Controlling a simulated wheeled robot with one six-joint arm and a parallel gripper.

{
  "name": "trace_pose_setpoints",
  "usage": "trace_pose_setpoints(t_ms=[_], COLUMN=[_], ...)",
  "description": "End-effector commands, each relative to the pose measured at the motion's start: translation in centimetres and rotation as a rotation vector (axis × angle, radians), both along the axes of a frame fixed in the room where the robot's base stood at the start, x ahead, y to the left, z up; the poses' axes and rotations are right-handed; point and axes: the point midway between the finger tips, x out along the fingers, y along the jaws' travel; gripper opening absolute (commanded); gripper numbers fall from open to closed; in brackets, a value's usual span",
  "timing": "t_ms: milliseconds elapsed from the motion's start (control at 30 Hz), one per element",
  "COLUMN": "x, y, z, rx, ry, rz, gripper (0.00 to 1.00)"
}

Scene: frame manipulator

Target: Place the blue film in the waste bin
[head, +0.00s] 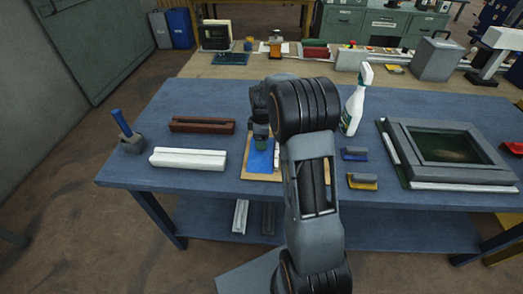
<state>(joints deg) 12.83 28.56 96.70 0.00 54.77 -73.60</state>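The blue film (258,161) lies flat on a tan board (262,179) on the blue workbench, left of my arm. My gripper (261,146) is over the far end of the film, pointing down. It is small and dark here, so I cannot tell whether its fingers are open or shut, or whether they touch the film. A blue upright bin (180,28) and a grey one (160,30) stand on the floor at the far left; I cannot tell which is the waste bin.
On the workbench (200,108) are a brown channel (202,125), a white channel (188,159), a blue-handled tool in a holder (130,142), a spray bottle (355,108), blue and yellow scrapers, and a framed panel (395,143). A cluttered second table stands behind. Floor at left is clear.

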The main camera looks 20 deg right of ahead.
Motion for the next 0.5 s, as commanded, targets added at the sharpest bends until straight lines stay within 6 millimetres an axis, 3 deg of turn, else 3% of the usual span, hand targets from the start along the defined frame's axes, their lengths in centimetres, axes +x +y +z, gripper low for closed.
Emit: trace_pose_setpoints(t_ms=[67,500], x=[0.01,0.01], y=[0.00,0.00], z=[0.03,0.05], rx=[0.000,0.000], ry=[0.000,-0.001], rz=[0.000,0.000], gripper=[0.56,0.14])
